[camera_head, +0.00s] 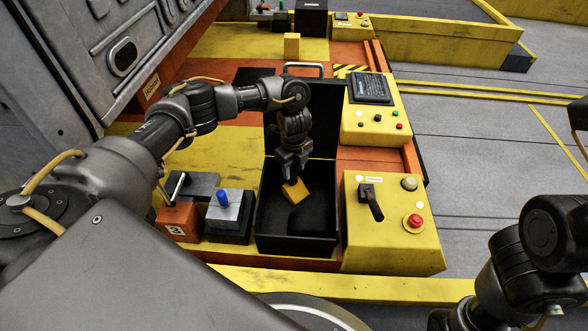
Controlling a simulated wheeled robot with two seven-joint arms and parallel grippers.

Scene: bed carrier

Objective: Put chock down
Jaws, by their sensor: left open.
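The chock (296,193), a small yellow-orange block, is inside a black open-topped box (266,237) near the middle of the view. It sits tilted toward the box's back part; whether it rests fully on the floor of the box is hard to tell. My left gripper (290,178) points down into the box just above the chock, its fingers open at the chock's top edge. Whether a finger touches the chock is not clear. My right arm shows at the lower right, but its gripper is out of view.
Left of the box are a blue-knobbed block (224,212) and an orange block marked 3 (178,219). To the right stand yellow control panels, one with a black lever and red button (393,220), one with a screen (372,110). Another yellow block (292,46) stands farther back.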

